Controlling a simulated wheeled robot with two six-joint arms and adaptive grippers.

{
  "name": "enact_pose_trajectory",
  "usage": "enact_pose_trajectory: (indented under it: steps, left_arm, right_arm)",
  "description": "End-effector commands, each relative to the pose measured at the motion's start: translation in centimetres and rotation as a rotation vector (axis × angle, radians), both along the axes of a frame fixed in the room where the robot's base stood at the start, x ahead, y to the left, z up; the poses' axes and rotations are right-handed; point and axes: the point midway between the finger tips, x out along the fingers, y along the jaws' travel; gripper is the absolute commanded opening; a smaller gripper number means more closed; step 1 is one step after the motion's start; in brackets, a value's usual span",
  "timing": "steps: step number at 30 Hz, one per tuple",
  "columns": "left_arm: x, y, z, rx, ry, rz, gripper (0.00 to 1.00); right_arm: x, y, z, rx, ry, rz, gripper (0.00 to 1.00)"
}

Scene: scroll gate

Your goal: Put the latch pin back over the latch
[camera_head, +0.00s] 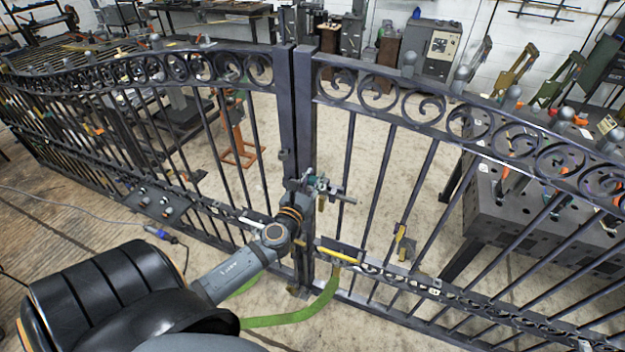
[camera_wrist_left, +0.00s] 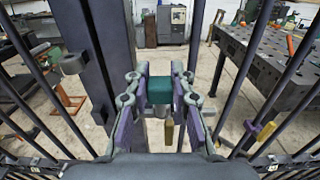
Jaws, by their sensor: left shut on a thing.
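The black scroll gate (camera_head: 304,120) has two leaves that meet at a pair of upright posts in the middle. My left gripper (camera_head: 318,184) is at these posts, at about mid height. In the left wrist view my left gripper (camera_wrist_left: 158,92) is shut on a teal block (camera_wrist_left: 159,88), which seems to be the head of the latch pin. A grey part and a brass-coloured piece (camera_wrist_left: 169,132) show below the block. The latch is largely hidden by the gripper, and I cannot tell whether the pin touches it. My right gripper is not in view.
Upright bars stand close on both sides of my left gripper. A yellow-handled piece (camera_head: 340,255) sits on the right leaf's lower rail. A green strap (camera_head: 290,318) hangs below. A perforated steel table (camera_head: 530,212) stands behind the right leaf.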

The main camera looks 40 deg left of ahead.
Motion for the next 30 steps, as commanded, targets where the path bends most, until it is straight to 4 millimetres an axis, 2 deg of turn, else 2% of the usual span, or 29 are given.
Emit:
enact_pose_trajectory:
  steps: [30]
  left_arm:
    - [2.9,0.7,-0.8,0.001,0.000,0.001,0.00]
  right_arm:
    - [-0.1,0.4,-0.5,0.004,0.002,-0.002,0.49]
